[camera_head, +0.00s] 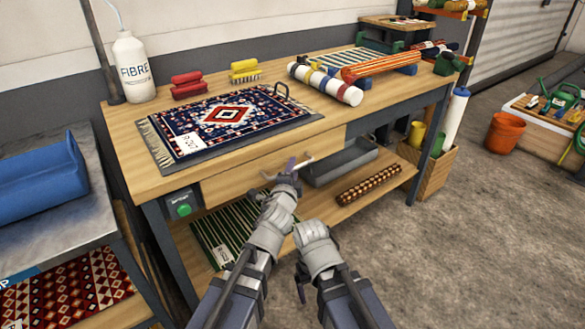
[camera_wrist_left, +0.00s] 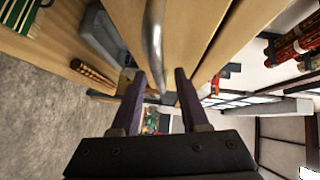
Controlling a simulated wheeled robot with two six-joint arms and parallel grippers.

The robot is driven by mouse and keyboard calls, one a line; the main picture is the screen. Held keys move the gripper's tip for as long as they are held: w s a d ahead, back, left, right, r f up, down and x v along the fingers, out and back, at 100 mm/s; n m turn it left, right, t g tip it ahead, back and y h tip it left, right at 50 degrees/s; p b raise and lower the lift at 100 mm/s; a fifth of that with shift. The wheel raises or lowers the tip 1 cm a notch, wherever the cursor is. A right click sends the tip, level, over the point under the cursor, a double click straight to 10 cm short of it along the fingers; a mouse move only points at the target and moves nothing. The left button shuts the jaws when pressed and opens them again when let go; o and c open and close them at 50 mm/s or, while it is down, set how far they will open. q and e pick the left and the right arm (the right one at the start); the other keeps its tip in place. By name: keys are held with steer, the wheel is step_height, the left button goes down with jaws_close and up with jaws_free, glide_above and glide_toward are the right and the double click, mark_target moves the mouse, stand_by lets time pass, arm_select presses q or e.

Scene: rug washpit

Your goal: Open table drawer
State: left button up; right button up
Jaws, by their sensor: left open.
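The wooden table drawer (camera_head: 235,180) sits under the tabletop, its front appearing flush with the table, so it looks closed. A pale metal bar handle (camera_head: 280,174) is on its front. My left gripper (camera_head: 290,168) is at the handle, jaws open. In the left wrist view the curved silver handle (camera_wrist_left: 154,35) reaches down between the two dark fingers of my left gripper (camera_wrist_left: 161,75), one on each side. I cannot tell whether either finger touches it.
The worktable (camera_head: 420,85) carries a patterned rug (camera_head: 220,122), brushes and rolled rugs. A grey tray (camera_head: 340,162) and a rolled rug (camera_head: 368,185) are on the lower shelf. A green-button switch box (camera_head: 181,207) is left of the drawer.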

arm_select(q)
steer(key=shift+w+d+f, duration=0.1)
steer(key=shift+w+d, duration=0.05)
steer(key=shift+w, duration=0.5)
jaws_close()
stand_by(0.9)
